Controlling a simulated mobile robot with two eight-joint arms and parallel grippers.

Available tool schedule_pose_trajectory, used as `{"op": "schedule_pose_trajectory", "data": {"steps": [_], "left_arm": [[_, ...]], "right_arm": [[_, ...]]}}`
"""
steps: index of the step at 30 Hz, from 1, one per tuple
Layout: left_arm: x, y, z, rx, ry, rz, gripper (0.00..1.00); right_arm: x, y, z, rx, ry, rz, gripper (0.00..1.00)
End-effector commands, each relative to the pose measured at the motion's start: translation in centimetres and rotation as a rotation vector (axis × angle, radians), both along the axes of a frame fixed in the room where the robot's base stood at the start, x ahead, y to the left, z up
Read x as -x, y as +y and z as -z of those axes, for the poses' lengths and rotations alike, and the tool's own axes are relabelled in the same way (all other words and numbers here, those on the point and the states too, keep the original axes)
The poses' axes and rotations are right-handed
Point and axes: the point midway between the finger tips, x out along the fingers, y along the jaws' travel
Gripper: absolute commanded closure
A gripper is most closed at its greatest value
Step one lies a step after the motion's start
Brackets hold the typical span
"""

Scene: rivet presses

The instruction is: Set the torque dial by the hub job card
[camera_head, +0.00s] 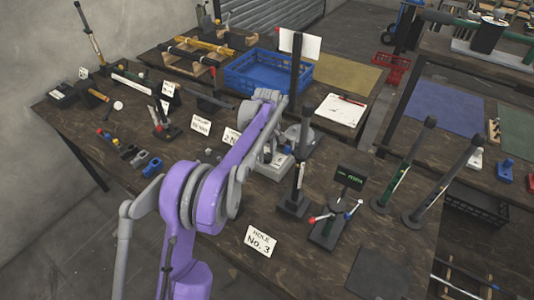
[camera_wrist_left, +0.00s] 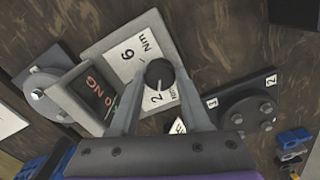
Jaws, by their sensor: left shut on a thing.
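The torque dial is a black round knob (camera_wrist_left: 159,73) on a pale plate (camera_wrist_left: 118,44) marked "6 Nm" and "2 Nm" in the left wrist view. A small light mark shows on the knob's lower side, toward the 2. My left gripper (camera_wrist_left: 160,82) is shut on the knob, one grey finger on each side. A display (camera_wrist_left: 97,92) beside it reads "NG" in red. In the head view my purple left arm reaches over the bench and hides the dial. A white card (camera_head: 231,137) partly behind the arm shows "2 N"; the rest is hidden.
A card (camera_head: 261,241) reads "HOLE No.3". A bolted dark hub (camera_wrist_left: 249,115) sits beside the dial plate. A blue crate (camera_head: 268,75) is on the table behind.

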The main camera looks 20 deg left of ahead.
Motion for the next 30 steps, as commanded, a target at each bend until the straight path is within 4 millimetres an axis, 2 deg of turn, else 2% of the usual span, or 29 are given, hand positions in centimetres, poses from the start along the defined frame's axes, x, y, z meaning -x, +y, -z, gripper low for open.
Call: {"op": "schedule_pose_trajectory", "data": {"steps": [14,15,19,20,30], "left_arm": [[-0.03,0.04,-0.07,0.0,-0.001,-0.015,1.0],[-0.03,0.04,-0.07,0.0,-0.001,-0.015,0.5],[-0.02,0.02,-0.06,0.0,-0.001,-0.014,0.26],[-0.02,0.02,-0.05,0.0,-0.001,-0.014,0.23],[-0.01,0.0,-0.41,0.0,0.0,-0.014,0.23]], "right_arm": [[0.0,0.0,0.0,0.0,0.0,0.0,0.5],[0.0,0.0,-0.01,0.0,0.0,0.0,0.5],[0.0,0.0,0.0,0.0,0.0,0.0,0.5],[0.0,0.0,0.0,0.0,0.0,0.0,0.5],[0.0,0.0,-0.01,0.0,0.0,0.0,0.5]]}}
